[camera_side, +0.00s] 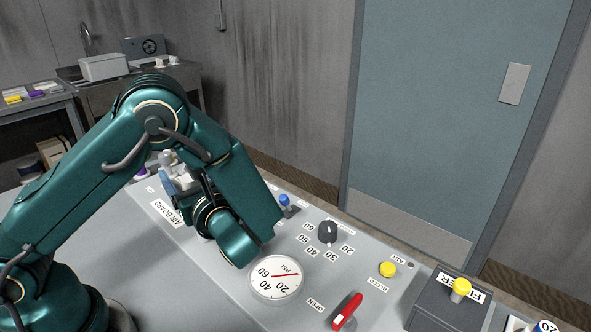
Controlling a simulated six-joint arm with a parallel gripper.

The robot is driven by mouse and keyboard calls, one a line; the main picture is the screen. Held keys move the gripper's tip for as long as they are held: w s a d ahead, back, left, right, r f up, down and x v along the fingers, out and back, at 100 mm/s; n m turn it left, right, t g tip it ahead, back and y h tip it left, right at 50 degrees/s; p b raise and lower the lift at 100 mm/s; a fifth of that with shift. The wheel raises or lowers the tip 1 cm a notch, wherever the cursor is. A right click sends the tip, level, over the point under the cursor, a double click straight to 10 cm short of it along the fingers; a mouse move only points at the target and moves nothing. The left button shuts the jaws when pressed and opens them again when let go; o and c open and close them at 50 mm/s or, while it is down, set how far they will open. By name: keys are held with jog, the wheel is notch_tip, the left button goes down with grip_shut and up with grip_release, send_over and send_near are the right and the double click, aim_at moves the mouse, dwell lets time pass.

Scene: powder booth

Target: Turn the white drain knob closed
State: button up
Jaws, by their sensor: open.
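I cannot make out the white drain knob in the side view; my arm covers part of the board, and the knob may be behind it. My gripper (168,160) is at the far left part of the grey board (200,283), partly hidden behind my own wrist and forearm. It is open. Its fingertips are small and hard to see, and I cannot tell whether they touch anything.
The board carries a blue knob (287,202), a black dial (327,232), a round PSI gauge (277,277), a yellow button (388,269) and a red lever (347,311). A grey filter box (440,312) with a yellow knob (460,290) stands at right.

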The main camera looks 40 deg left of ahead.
grip_shut()
jog(key=shift+n+g, duration=0.3)
jog(key=n+g, duration=0.1)
jog(key=g, duration=0.1)
jog(key=n+g, duration=0.1)
jog(key=shift+s+g, duration=0.35)
jog(key=shift+g, duration=0.05)
jog(key=shift+s+n+g, duration=0.25)
jog(key=shift+n+g, duration=0.55)
jog(key=shift+g, duration=0.35)
jog(key=shift+s+n+g, duration=0.2)
jog(key=shift+n+g, duration=0.6)
jog(key=shift+g, duration=0.35)
jog(key=shift+h, duration=0.3)
grip_release()
